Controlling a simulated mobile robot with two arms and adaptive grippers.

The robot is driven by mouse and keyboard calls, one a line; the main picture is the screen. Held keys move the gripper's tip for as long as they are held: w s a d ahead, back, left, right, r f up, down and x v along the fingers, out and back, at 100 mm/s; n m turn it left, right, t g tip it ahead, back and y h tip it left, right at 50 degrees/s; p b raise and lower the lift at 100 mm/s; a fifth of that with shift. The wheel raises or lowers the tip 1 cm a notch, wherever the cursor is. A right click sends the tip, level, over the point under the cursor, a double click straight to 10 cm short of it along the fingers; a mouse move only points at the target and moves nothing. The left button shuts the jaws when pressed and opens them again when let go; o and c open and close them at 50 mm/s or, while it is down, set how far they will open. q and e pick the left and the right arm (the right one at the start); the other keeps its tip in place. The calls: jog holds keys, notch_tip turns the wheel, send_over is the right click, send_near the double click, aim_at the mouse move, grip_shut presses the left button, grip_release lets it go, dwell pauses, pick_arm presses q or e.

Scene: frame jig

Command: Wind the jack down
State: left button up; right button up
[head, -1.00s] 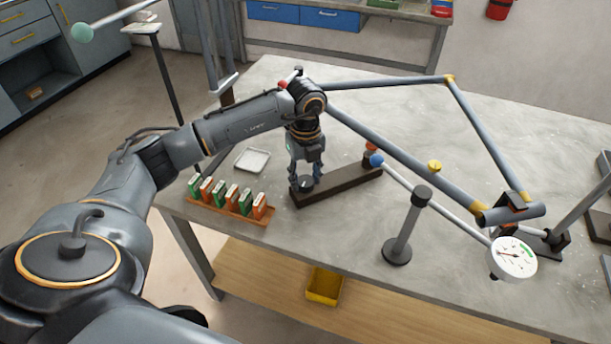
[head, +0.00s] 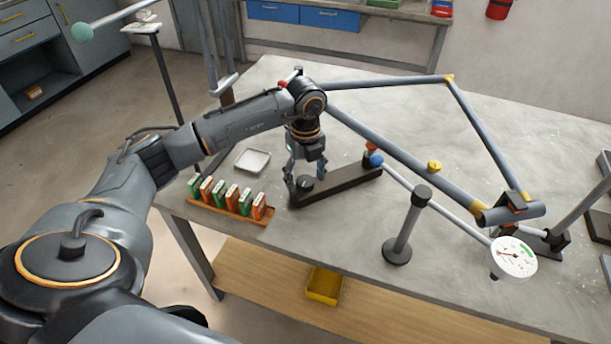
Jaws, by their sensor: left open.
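A dark bar-shaped base (head: 345,184) lies on the grey table, with a round black knob (head: 305,183) at its near left end. An orange-red piece (head: 371,148) and a blue ball (head: 376,160) show at its far right end. I take this to be the jack, though I cannot be sure. My left gripper (head: 305,174) points down over the knob, fingers open on either side of it. Whether a finger touches the knob is too small to tell. My right gripper is not in view.
A grey tube frame (head: 400,158) spans the table behind and right of the gripper. A dark post (head: 405,228) stands in front. A rack of red and green blocks (head: 232,208) and a white tray (head: 253,160) lie left.

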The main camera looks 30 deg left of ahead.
aim_at(305, 180)
pick_arm(q)
notch_tip(305, 180, up, 12)
dwell(0.4)
jog(key=shift+f, duration=0.1)
dwell(0.4)
